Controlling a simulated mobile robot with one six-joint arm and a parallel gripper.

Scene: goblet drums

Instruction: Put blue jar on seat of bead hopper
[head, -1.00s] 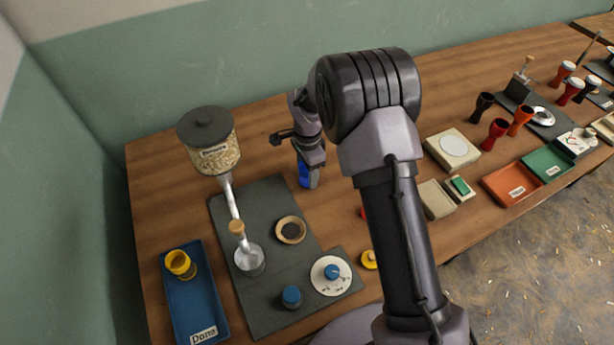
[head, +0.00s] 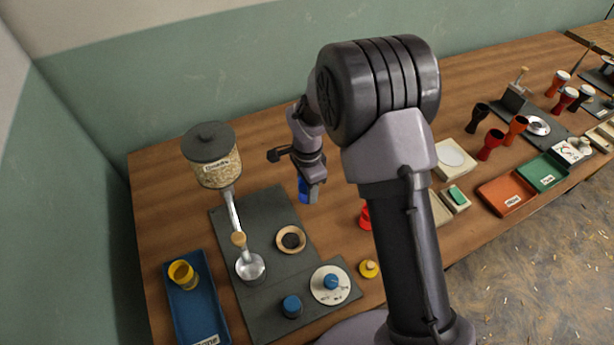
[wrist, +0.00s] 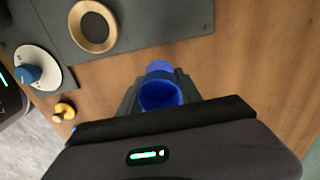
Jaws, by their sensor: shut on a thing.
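The blue jar (head: 303,190) is in my gripper (head: 311,188), right of the grey base plate. In the wrist view the gripper (wrist: 160,88) is shut around the blue jar (wrist: 159,95), with a finger on each side and its open mouth showing. I cannot tell from these frames whether its bottom touches the table. The bead hopper (head: 216,170) is a clear container with a dark lid, full of pale beads. Its chute slopes down to a metal cup (head: 250,268). A wooden ring with a dark centre (head: 291,240) lies on the plate, empty.
A blue tray (head: 196,315) holds a yellow jar (head: 183,274). A red jar (head: 365,215) and a yellow piece (head: 369,268) stand by my arm. Goblet drums and trays fill the right side.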

